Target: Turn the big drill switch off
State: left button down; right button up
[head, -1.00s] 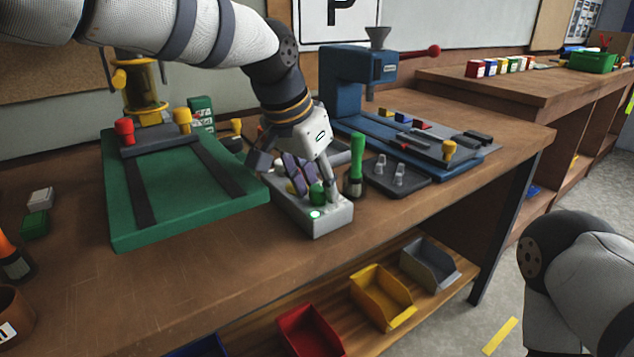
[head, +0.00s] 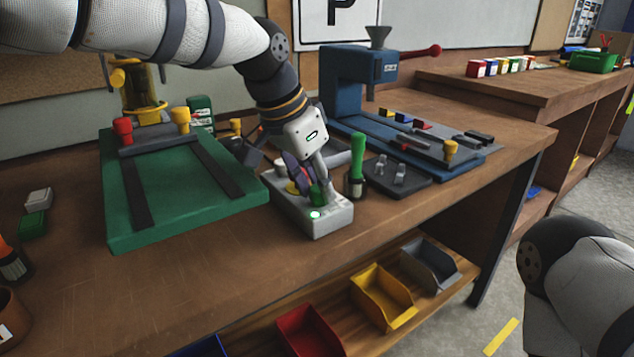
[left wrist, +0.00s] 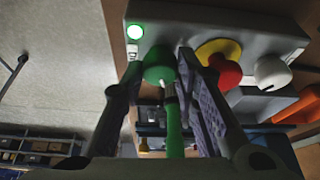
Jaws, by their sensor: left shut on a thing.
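A grey control box (head: 328,222) stands near the bench's front edge, with a lit green lamp (head: 315,215). In the left wrist view its face (left wrist: 200,22) carries the lit lamp (left wrist: 135,32), a green knob (left wrist: 160,66) with a white mark, a yellow and red button (left wrist: 224,66) and a white knob (left wrist: 271,72). My left gripper (head: 312,187) reaches down over the box, its fingers shut on the green knob, which they partly hide. The blue drill (head: 345,85) stands behind the box. My right gripper is out of view.
A green plate fixture (head: 180,210) lies left of the box. Red (head: 305,330), yellow (head: 380,298) and grey bins sit on the shelf below.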

pick_arm(q)
jog(key=m, duration=0.1)
jog(key=m+g, duration=0.1)
jog(key=shift+w+f+m+h+b, duration=0.15)
jog(key=shift+f+m+h+b, duration=0.1)
jog(key=shift+m+h+b, duration=0.15)
jog(key=m+g+b, duration=0.1)
jog(key=m, duration=0.1)
jog(key=shift+m, duration=0.3)
jog(key=m+g+b, duration=0.1)
jog(key=m, duration=0.2)
jog(key=shift+w, duration=0.1)
jog(key=shift+r+m+g+b, duration=0.1)
jog(key=shift+m+g+b, duration=0.2)
jog(key=shift+m, duration=0.4)
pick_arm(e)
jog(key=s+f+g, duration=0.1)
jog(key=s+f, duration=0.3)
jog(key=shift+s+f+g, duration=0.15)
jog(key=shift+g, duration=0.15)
pick_arm(q)
jog(key=shift+r, duration=0.1)
jog(key=c, duration=1.6)
grip_release()
jog(key=shift+o, duration=0.2)
